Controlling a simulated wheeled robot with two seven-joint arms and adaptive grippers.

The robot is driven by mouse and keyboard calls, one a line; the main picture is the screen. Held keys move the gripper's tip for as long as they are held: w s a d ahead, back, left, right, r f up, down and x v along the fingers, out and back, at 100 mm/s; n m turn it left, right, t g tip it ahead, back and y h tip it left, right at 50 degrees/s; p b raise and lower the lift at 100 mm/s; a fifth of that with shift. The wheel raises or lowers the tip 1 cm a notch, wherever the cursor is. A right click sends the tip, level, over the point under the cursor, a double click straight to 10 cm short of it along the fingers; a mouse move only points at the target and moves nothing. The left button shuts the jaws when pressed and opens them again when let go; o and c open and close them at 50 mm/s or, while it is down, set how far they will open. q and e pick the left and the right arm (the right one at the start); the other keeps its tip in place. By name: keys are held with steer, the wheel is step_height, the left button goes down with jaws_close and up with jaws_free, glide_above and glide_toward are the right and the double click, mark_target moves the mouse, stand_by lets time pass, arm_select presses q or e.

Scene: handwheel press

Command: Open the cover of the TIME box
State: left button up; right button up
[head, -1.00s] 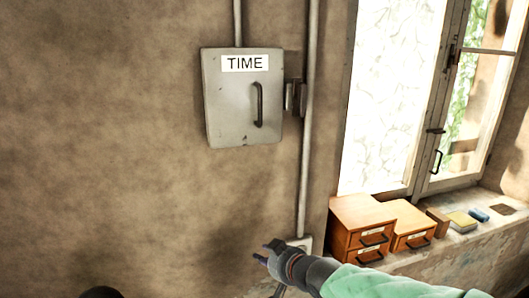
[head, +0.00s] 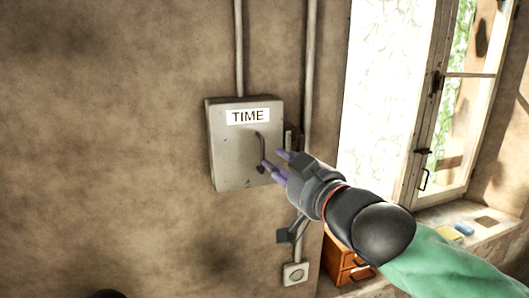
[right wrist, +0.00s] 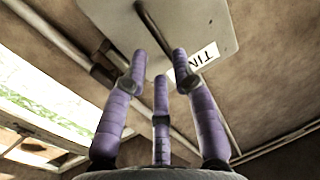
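The grey TIME box (head: 230,165) hangs on the wall, and its cover looks closed. The TIME label (head: 248,116) is near its top and a dark vertical handle (head: 261,150) is on its right half. My right gripper (head: 275,161), with purple fingers, is at the handle's lower end, coming from the lower right. In the right wrist view its fingers (right wrist: 160,66) are spread, with the handle (right wrist: 153,27) just past the tips and not clasped. Whether a fingertip touches the handle is unclear. My left gripper is out of view.
A wall socket (head: 295,273) is below. A wooden drawer box (head: 338,262) stands at the sill by the open window (head: 425,120), partly hidden by my arm. The wall left of the box is clear.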

mark_target(247, 146)
steer(key=x, duration=0.6)
steer(key=shift+w+a, duration=0.1)
steer(key=shift+w, duration=0.1)
jaws_close()
